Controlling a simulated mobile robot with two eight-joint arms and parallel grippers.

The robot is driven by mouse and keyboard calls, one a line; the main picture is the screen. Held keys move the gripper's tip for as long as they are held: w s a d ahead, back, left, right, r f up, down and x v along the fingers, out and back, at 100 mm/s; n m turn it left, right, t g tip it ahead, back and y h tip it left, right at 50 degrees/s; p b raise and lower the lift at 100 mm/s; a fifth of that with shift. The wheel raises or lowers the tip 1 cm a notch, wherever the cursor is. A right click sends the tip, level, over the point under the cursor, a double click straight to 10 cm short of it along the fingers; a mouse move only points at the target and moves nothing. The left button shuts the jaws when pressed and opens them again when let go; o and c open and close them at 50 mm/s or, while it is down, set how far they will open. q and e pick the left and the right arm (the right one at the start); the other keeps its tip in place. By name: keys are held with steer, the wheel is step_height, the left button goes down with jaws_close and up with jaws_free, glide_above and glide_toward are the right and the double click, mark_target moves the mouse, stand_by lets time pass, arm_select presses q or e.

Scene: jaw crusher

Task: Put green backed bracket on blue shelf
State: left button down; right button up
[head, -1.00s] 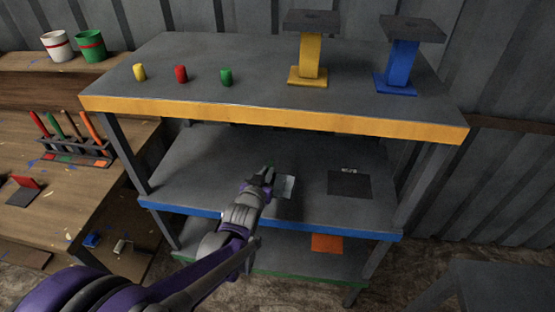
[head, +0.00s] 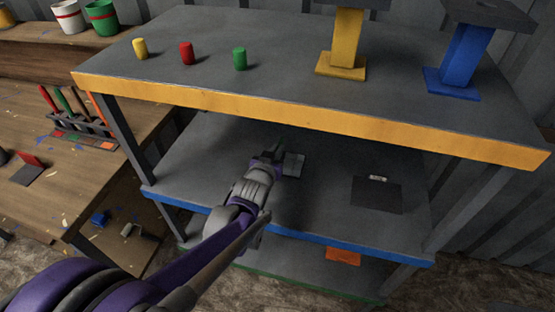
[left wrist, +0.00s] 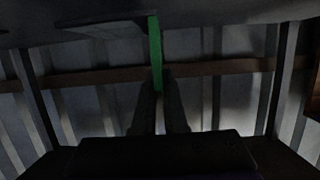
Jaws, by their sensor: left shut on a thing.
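The blue shelf (head: 320,240) is the middle level of the rack, grey on top with a blue front edge. My left gripper (head: 272,155) reaches in over its middle, under the yellow-edged top shelf. It is shut on the green backed bracket. In the left wrist view the bracket's green back (left wrist: 155,50) stands as a narrow strip between the fingers, with its grey plate (left wrist: 110,22) to one side. In the head view the bracket's grey plate (head: 293,164) shows just right of the fingers, at or very near the shelf surface; contact cannot be told. My right gripper is out of view.
Another dark bracket (head: 376,195) sits on the blue shelf to the right. The yellow-edged shelf (head: 300,112) overhangs, carrying small cylinders and two pedestals. An orange piece (head: 343,257) is on the green-edged shelf below. Rack posts stand at both sides.

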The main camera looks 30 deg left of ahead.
mark_target(290, 158)
arm_select(q)
steer(key=shift+f+b, duration=0.4)
steer(key=shift+f, duration=1.15)
steer(key=shift+f, duration=0.2)
steer(key=c, duration=1)
jaws_free()
steer(key=shift+o, duration=0.2)
steer(key=shift+r, duration=0.2)
